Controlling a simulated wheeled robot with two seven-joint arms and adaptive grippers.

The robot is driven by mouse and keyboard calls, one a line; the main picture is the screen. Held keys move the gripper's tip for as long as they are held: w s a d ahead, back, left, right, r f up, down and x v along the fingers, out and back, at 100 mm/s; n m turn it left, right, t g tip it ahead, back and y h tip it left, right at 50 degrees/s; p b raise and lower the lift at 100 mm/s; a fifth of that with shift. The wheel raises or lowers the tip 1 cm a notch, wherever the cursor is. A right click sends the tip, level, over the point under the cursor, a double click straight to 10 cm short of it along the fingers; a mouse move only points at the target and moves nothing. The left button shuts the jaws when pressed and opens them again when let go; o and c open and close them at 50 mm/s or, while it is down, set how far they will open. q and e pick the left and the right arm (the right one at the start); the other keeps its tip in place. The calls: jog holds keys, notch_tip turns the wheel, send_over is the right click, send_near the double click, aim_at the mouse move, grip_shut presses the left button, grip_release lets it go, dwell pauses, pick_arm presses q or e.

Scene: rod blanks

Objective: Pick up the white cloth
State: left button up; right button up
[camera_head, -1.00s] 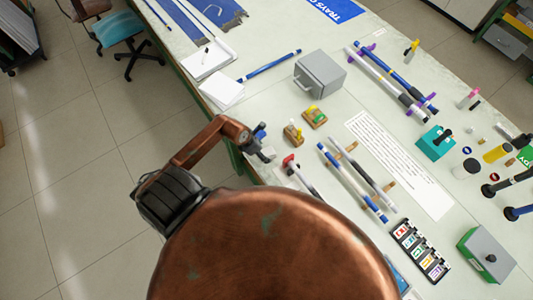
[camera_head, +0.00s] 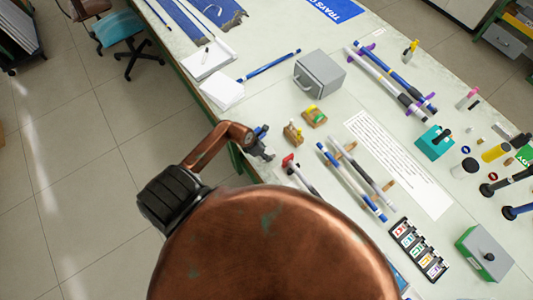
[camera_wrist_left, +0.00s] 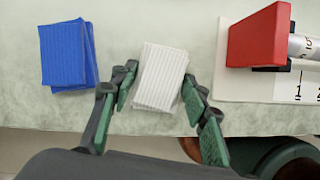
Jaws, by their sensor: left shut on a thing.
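The white cloth (camera_wrist_left: 160,76) is a ribbed, folded white pad near the table's front edge in the left wrist view. My left gripper (camera_wrist_left: 156,92) has a green-padded finger on each side of it and is shut on it. The cloth appears still at table level; I cannot tell whether it is lifted. In the head view my left gripper (camera_head: 264,150) is at the table's near left edge, and the cloth is not distinguishable there. My right gripper is not in view.
A folded blue cloth (camera_wrist_left: 68,54) lies left of the gripper. A red block (camera_wrist_left: 258,36) on a white base with a scale stands to the right. Rods (camera_head: 352,182), a grey box (camera_head: 320,74) and small wooden blocks (camera_head: 293,134) lie farther along the table.

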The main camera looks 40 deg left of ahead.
pick_arm(q)
jog(key=c, duration=0.4)
jog(key=shift+o, duration=0.2)
jog(key=shift+r, duration=0.1)
jog(key=shift+r+b, duration=0.3)
jog(key=shift+r, duration=0.35)
jog(key=s+a+r+b, duration=0.3)
jog(key=s+a+r, duration=0.6)
jog(key=a+r, duration=0.1)
jog(key=shift+b+v, duration=0.3)
jog(key=shift+v, duration=0.55)
jog(key=shift+d, duration=0.15)
